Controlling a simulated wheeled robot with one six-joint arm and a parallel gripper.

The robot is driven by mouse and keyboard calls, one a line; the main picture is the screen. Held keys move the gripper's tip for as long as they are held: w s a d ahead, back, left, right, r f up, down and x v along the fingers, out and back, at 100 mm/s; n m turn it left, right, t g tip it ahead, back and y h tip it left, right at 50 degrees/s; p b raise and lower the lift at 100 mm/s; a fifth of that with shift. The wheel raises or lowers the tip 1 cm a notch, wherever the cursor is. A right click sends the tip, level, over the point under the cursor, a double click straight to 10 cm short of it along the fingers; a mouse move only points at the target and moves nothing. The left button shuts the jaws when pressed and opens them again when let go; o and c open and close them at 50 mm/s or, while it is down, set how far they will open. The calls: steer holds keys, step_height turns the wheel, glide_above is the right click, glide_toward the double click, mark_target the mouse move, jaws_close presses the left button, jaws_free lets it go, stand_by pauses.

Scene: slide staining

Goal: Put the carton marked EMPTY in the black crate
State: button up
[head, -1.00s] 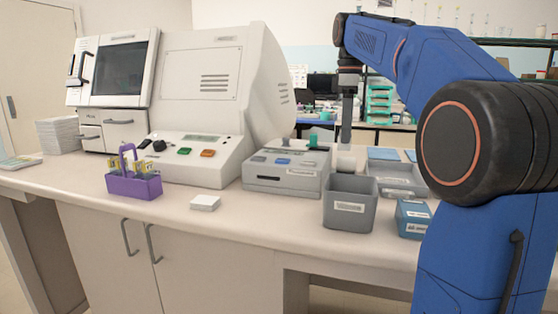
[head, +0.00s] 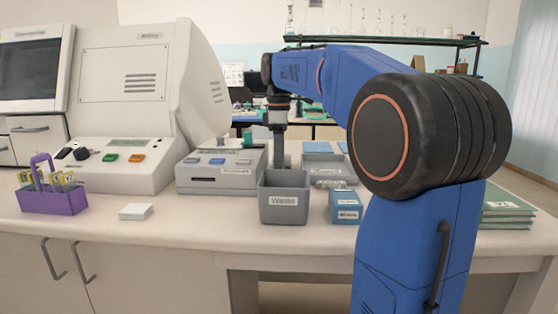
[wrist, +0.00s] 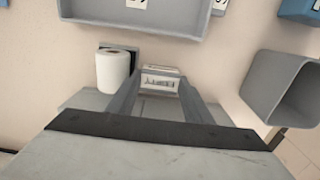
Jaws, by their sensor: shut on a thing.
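My gripper (wrist: 158,98) is shut on a small pale carton (wrist: 157,82) in the wrist view. The carton sits between the two grey fingers. Its front carries a white label with dark print that I cannot read for sure. In the head view my arm reaches down behind the grey waste bin (head: 284,210), which hides my fingertips and the carton. No black crate shows in either current view.
A white roll (wrist: 114,72) stands close left of my fingers. The grey bin is at right in the wrist view; a grey tray (wrist: 140,18) lies beyond. A grey device (head: 220,172), blue box (head: 345,207), purple rack (head: 55,197) and green stack (head: 506,212) stand on the bench.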

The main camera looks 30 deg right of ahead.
steer(key=o, duration=0.7)
steer(key=shift+f, duration=0.1)
